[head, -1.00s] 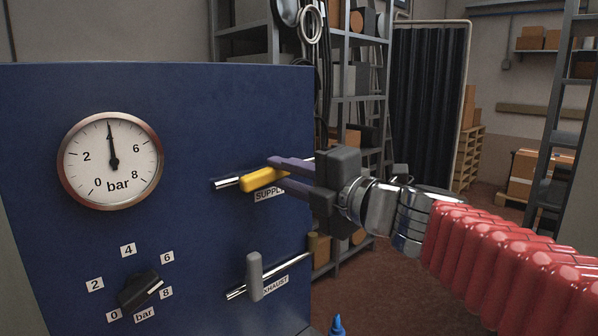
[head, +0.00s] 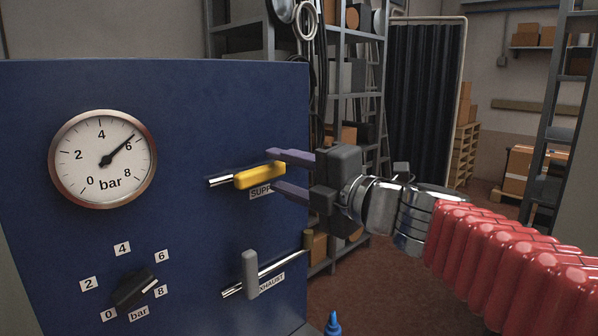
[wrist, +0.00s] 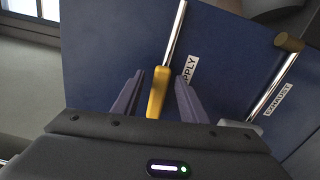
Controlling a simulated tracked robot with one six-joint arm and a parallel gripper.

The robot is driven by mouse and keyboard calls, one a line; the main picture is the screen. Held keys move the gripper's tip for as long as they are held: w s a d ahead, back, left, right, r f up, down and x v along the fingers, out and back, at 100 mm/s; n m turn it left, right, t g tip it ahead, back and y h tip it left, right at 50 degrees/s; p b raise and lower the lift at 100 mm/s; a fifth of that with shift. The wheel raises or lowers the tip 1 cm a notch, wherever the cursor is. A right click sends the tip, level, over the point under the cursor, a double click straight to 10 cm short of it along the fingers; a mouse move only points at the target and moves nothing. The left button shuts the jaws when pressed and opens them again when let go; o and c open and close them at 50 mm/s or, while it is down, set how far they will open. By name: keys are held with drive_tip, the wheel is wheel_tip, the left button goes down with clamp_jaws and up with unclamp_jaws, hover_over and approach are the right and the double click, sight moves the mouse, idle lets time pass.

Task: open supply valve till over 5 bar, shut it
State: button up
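The yellow supply valve handle (head: 259,176) lies roughly along its silver pipe on the blue panel. It also shows in the wrist view (wrist: 158,92), between my fingers. My gripper (head: 284,172) is open, with one finger above the handle and one below; the wrist view shows gaps on both sides of the handle. The SUPPLY label (head: 261,193) is partly hidden by a finger. The round pressure gauge (head: 103,160) has its needle between 4 and 6 bar, close to 6.
The grey exhaust handle (head: 250,274) stands upright across its pipe below the supply valve. A black dial (head: 134,289) sits at the panel's lower left. A blue-tipped object (head: 333,324) is at the bottom. Shelves (head: 349,105) stand behind the panel.

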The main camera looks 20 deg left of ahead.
drive_tip(key=v, duration=1.3)
drive_tip(key=shift+n, duration=0.3)
drive_tip(key=s+d+f+n+g+h, duration=0.1)
drive_tip(key=s+d+f+n+h, duration=0.2)
drive_tip(key=f+n, duration=0.8)
drive_tip(key=s+d+f+n+g+h, duration=0.15)
drive_tip(key=d+f+n+h, duration=0.3)
drive_tip(key=f+n, duration=0.65)
drive_tip(key=s+d+f+n+h, duration=0.3)
drive_tip(key=d+f+n+h, duration=0.1)
drive_tip(key=d+n, duration=0.4)
drive_tip(key=s+d+f+n+h, duration=0.4)
drive_tip(key=d+f+n, duration=0.1)
drive_tip(key=d+n, duration=0.4)
drive_tip(key=shift+d+h, duration=0.3)
drive_tip(key=shift+h, duration=0.05)
